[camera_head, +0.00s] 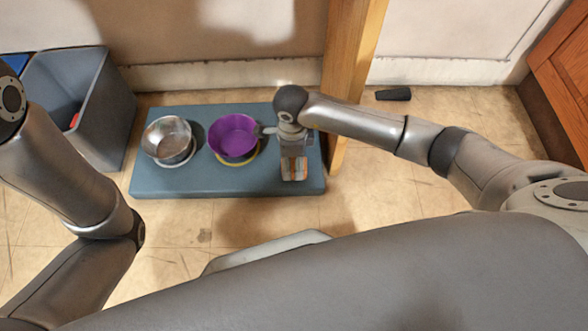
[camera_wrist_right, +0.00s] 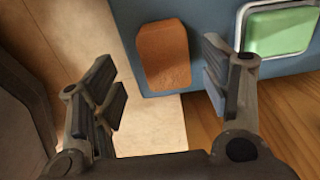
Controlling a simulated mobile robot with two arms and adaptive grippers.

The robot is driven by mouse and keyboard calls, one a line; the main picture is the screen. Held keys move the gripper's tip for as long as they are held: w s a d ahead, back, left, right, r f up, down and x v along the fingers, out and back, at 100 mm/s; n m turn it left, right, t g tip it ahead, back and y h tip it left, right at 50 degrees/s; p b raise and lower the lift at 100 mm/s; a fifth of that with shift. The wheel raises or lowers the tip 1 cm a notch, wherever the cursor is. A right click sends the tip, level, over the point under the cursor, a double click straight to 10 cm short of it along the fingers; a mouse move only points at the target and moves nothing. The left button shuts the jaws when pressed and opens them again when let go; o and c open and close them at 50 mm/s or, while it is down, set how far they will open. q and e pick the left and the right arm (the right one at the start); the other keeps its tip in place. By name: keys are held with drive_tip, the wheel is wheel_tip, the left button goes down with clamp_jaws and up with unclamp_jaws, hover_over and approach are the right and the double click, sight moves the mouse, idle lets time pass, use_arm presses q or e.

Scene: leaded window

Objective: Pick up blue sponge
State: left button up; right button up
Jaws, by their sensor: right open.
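I cannot make out a blue sponge in either view. In the right wrist view, an orange-brown block (camera_wrist_right: 163,52) with cut corners lies at the edge of a blue board (camera_wrist_right: 205,18), beyond and between the fingertips. My right gripper (camera_wrist_right: 158,85) is open with nothing between its fingers. In the head view, my right gripper (camera_head: 294,165) points down over the right end of the blue board (camera_head: 180,188) and hides part of it. A bit of orange shows at its fingers. My left arm comes in at the left, but its gripper is out of view.
A metal bowl (camera_head: 168,140) and a purple bowl (camera_head: 234,136) stand on the board. A green thing (camera_wrist_right: 283,30) sits in a silver rim. A grey bin (camera_head: 75,95) is at left, a wooden post (camera_head: 350,60) behind, and a dark object (camera_head: 393,94) on the floor.

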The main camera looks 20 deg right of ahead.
drive_tip(key=shift+w+d+f+b, duration=0.1)
drive_tip(key=shift+d+f+b, duration=0.1)
drive_tip(key=shift+f+b, duration=1.15)
drive_tip(key=shift+w+d+f+b, duration=0.1)
drive_tip(key=shift+d+f+b, duration=0.05)
drive_tip(key=shift+f+b, duration=1.1)
drive_tip(key=c, duration=0.8)
drive_tip(key=shift+r, duration=0.15)
